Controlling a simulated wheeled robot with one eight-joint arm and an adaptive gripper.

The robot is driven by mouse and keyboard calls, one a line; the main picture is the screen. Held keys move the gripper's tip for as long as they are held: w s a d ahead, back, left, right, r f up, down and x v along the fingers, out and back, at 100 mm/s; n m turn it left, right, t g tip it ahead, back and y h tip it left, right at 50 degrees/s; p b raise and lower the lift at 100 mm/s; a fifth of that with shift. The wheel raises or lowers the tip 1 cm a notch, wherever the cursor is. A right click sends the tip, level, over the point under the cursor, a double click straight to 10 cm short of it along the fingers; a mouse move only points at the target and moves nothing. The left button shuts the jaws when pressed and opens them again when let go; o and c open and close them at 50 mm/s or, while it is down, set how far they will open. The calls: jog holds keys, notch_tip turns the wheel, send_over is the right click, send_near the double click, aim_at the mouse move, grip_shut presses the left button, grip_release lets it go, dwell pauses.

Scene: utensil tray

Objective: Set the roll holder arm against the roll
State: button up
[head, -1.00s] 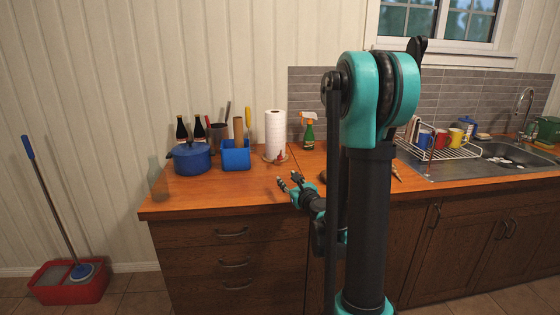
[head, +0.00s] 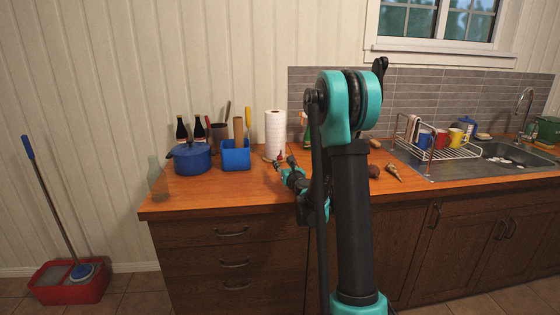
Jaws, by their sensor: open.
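A white paper roll (head: 275,132) stands upright on its holder at the back of the wooden counter. A small red part (head: 280,154) shows low at the roll's right front side; it may belong to the holder arm, but it is too small to be sure. The holder's base is mostly hidden behind my gripper. My gripper (head: 284,163) is open, its two fingertips apart, just in front of the roll's foot and close to the red part. I cannot tell whether they touch. Nothing shows between the fingers.
A blue utensil caddy (head: 236,159) and a blue pot (head: 191,160) stand left of the roll. A spray bottle (head: 304,128) at the right is partly hidden by my arm. A dish rack (head: 436,150) stands by the sink.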

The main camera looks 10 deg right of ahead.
aim_at(280, 159)
jog(key=shift+w+a, duration=0.2)
jog(key=shift+w, duration=0.85)
jog(key=shift+w+a, duration=0.15)
jog(key=shift+w, duration=0.9)
grip_shut()
